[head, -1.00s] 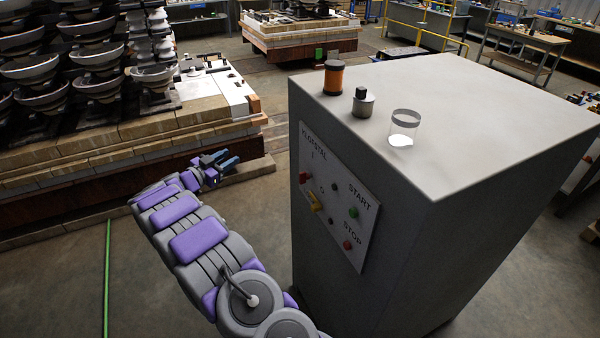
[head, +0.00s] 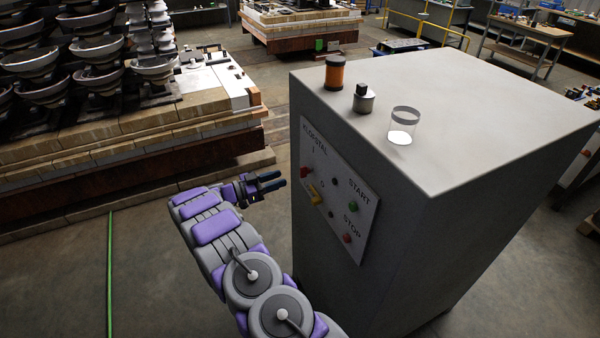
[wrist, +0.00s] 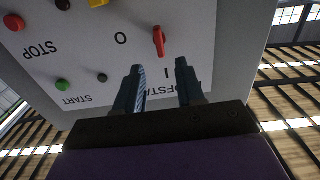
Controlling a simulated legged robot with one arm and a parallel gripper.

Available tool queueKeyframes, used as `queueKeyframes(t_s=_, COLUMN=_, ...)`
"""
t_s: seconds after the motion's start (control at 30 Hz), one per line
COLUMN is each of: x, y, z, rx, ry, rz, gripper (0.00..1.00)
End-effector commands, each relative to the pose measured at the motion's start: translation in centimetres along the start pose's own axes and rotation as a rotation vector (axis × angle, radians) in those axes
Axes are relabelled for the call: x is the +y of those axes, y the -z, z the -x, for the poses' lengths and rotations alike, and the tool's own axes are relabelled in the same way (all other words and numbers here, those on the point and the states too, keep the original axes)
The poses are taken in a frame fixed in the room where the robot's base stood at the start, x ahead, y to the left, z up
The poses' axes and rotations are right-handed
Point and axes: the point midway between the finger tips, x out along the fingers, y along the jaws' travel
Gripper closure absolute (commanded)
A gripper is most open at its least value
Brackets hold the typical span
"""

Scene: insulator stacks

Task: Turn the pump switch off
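The control panel (head: 338,190) is a white plate on the side of the grey cabinet. A red switch lever (wrist: 159,40) sits on it in the wrist view, seen upside down. Its free end points toward the "I" mark, with "O" off to one side. In the head view the red switch (head: 305,171) is on the panel's left side, above a yellow knob (head: 315,192). My gripper (head: 273,182) is left of the panel, fingers pointing at it. In the wrist view my gripper (wrist: 159,76) is open and empty, its fingers apart, short of the lever.
A green START button (wrist: 62,85) and red STOP button (wrist: 14,22) share the panel. On the cabinet top (head: 465,110) stand an orange-and-black cylinder (head: 335,74), a metal weight (head: 363,100) and a glass jar (head: 404,126). Insulator stacks (head: 90,60) fill the left.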

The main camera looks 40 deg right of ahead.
Motion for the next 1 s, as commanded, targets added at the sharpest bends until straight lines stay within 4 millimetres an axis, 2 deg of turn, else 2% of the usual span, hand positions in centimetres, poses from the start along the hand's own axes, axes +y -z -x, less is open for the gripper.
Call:
queueKeyframes(t_s=0.03, x=0.1, y=0.0, z=-1.4, rx=0.0, ry=-0.006, rz=0.002, gripper=0.62)
queueKeyframes(t_s=0.1, x=0.1, y=0.0, z=-2.8, rx=0.001, ry=-0.006, rz=0.002, gripper=0.62)
queueKeyframes(t_s=0.4, x=0.2, y=0.0, z=-7.4, rx=0.002, ry=-0.004, rz=0.0, gripper=0.62)
queueKeyframes(t_s=0.63, x=0.1, y=0.1, z=-8.9, rx=0.004, ry=-0.001, rz=0.0, gripper=0.62)
queueKeyframes(t_s=0.9, x=0.1, y=0.0, z=-9.2, rx=0.002, ry=-0.001, rz=0.0, gripper=0.62)
queueKeyframes(t_s=1.0, x=0.1, y=0.0, z=-9.2, rx=0.002, ry=-0.001, rz=0.001, gripper=0.69)
